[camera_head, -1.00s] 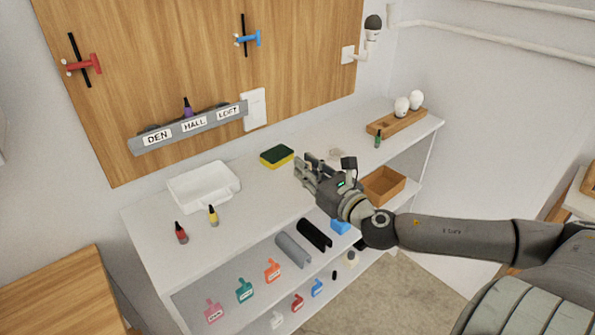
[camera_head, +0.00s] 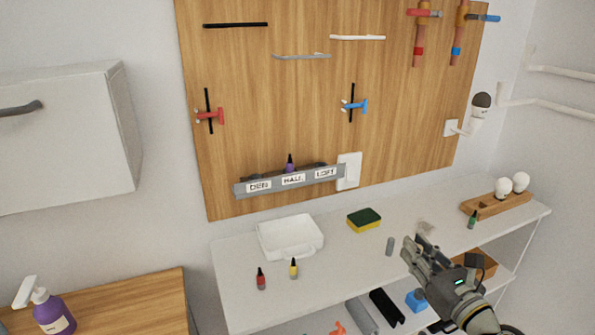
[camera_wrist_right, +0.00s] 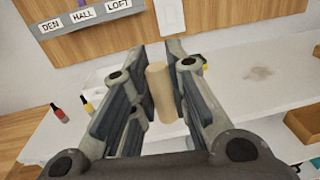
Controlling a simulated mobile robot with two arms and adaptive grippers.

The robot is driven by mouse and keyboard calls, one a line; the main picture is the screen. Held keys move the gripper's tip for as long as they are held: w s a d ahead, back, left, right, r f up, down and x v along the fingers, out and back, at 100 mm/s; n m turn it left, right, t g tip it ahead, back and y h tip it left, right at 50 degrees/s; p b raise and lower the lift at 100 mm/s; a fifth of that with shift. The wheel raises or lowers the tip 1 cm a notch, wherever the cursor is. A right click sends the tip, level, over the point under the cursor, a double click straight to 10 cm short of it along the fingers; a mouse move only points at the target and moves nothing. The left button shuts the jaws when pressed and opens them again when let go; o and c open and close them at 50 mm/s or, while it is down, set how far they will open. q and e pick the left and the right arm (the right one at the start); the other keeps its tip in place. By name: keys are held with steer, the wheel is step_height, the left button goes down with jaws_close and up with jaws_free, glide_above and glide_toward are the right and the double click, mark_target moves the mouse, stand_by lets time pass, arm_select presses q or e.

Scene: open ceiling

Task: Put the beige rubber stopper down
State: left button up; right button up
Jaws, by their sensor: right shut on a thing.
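The beige rubber stopper (camera_wrist_right: 160,92) is a plain upright-looking cylinder between the two fingers of my right gripper (camera_wrist_right: 158,85) in the right wrist view. The fingers are shut on it. In the head view my right gripper (camera_head: 412,248) is over the front right part of the white worktop (camera_head: 345,258), and the stopper cannot be made out there. Whether the stopper touches the worktop cannot be told. My left gripper is in neither view.
A sponge (camera_head: 364,220), white tray (camera_head: 290,238), red bottle (camera_head: 261,279) and yellow bottle (camera_head: 294,268) are further left. A wooden holder (camera_head: 496,205) and green bottle (camera_head: 472,220) stand right.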

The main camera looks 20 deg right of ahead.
steer(key=shift+s+f, duration=0.15)
steer(key=shift+f, duration=0.15)
steer(key=s+a+f, duration=0.5)
steer(key=a+f, duration=0.1)
steer(key=f, duration=0.1)
steer(key=s+a, duration=0.4)
steer(key=a, duration=0.9)
steer(key=shift+a+r, duration=0.15)
steer(key=shift+a, duration=0.2)
